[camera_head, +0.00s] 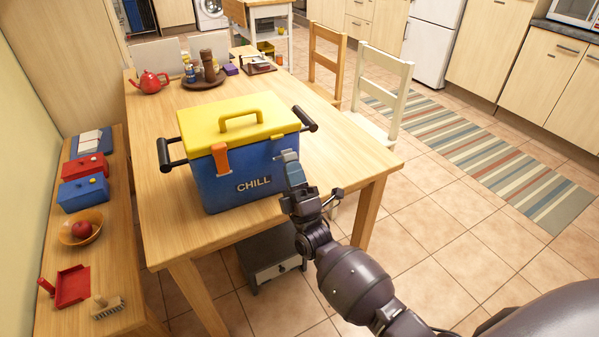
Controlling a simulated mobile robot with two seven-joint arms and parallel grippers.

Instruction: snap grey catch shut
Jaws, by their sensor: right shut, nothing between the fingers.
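The blue cool box (232,182) marked CHILL stands on the wooden table, its yellow lid (237,112) lying on top. An orange catch (221,160) hangs over the front at the left. The grey catch (290,160) is at the front right, just below the lid's rim. I cannot tell whether it is fastened. My right gripper (293,188) is shut and empty, right at the grey catch's lower end, hiding part of that corner. I cannot tell whether they touch. My left gripper is out of view.
The box has black side handles (305,119). A red teapot (150,82) and a round tray (203,82) with shakers stand at the table's back. A white chair (385,95) is at the right side. A low bench (120,215) with boxes and a bowl runs along the left.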

